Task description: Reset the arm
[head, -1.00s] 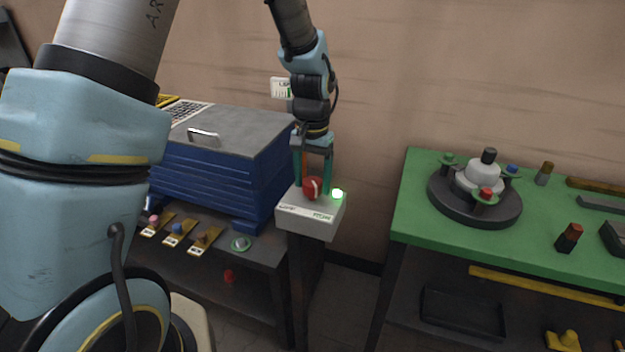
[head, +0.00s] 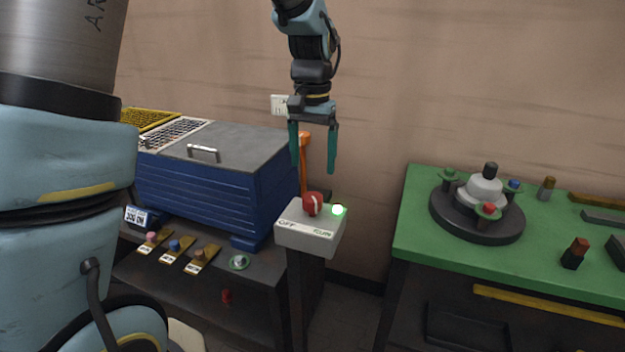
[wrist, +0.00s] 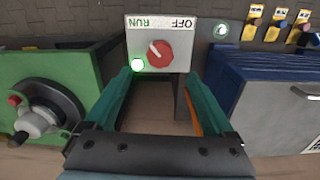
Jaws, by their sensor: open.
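My gripper (head: 315,160) is open and empty, with its two green fingers pointing down. It hangs above the grey switch box (head: 292,238), clear of it. The box carries a red rotary knob (head: 312,204), a lit green lamp (head: 338,210) and the words OFF and RUN. In the wrist view the knob (wrist: 158,52) shows beyond the fingertips, with the glowing lamp (wrist: 138,65) under the word RUN. The knob's white mark points toward the RUN side there.
A blue cabinet (head: 210,190) with a grey lid stands left, above a dark shelf with several tagged pieces (head: 178,252). A green table (head: 420,235) with a dark round fixture (head: 477,220) stands right. An orange upright part (head: 305,150) is behind my gripper. The wall is behind.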

